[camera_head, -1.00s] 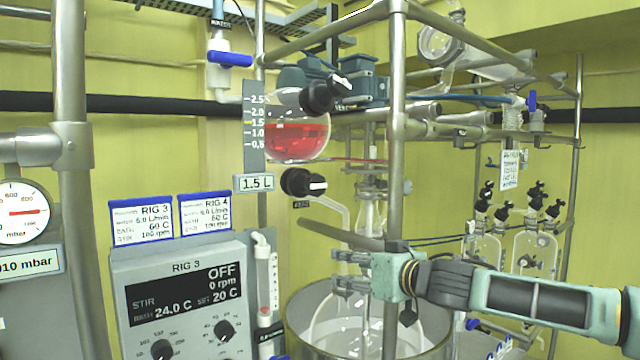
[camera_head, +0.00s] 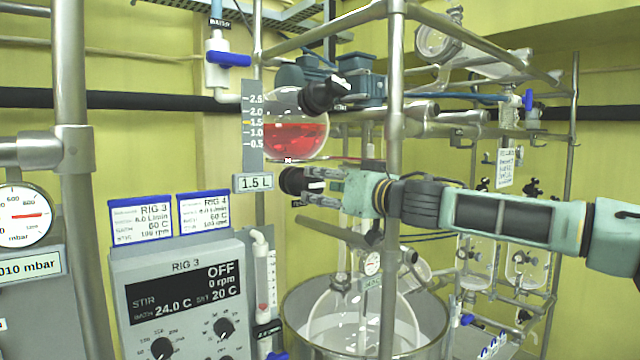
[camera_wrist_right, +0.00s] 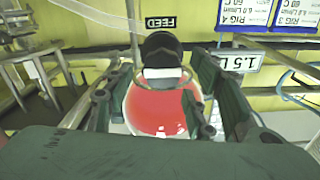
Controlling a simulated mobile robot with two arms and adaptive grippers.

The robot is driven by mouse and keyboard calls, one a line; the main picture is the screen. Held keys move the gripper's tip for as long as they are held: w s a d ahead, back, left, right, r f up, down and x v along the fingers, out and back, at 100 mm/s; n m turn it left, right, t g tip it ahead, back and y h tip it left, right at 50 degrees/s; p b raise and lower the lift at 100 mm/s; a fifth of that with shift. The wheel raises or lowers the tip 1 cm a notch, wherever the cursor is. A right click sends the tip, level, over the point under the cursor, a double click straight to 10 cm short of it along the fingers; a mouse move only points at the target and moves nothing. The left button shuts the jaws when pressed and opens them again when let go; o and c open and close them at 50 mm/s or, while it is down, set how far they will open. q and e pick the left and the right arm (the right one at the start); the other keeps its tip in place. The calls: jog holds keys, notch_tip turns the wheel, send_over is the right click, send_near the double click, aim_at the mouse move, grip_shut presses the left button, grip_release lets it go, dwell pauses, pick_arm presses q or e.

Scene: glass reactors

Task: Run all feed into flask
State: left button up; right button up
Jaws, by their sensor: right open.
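The round glass feed vessel (camera_head: 296,138) holds red liquid, its surface near the 1.5 mark of the scale (camera_head: 253,122) beside it. A black knob (camera_head: 291,181) sits just below the vessel. My right gripper (camera_head: 306,186) comes in from the right at the height of this knob, its open fingers around or right beside it. In the right wrist view the knob (camera_wrist_right: 161,48) stands between the open fingers, with a FEED label by it and the red vessel (camera_wrist_right: 157,106) beyond. The glass flask (camera_head: 362,310) sits in the metal bath below. My left gripper is not in view.
A second black knob (camera_head: 324,94) is at the vessel's upper right. A steel upright (camera_head: 391,150) stands close to my right arm. The RIG 3 control box (camera_head: 182,295) reads OFF, 0 rpm. A pressure gauge (camera_head: 22,215) is at far left.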

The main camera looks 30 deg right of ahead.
jog(key=shift+w, duration=1.1)
jog(key=shift+c, duration=0.4)
jog(key=c, duration=1)
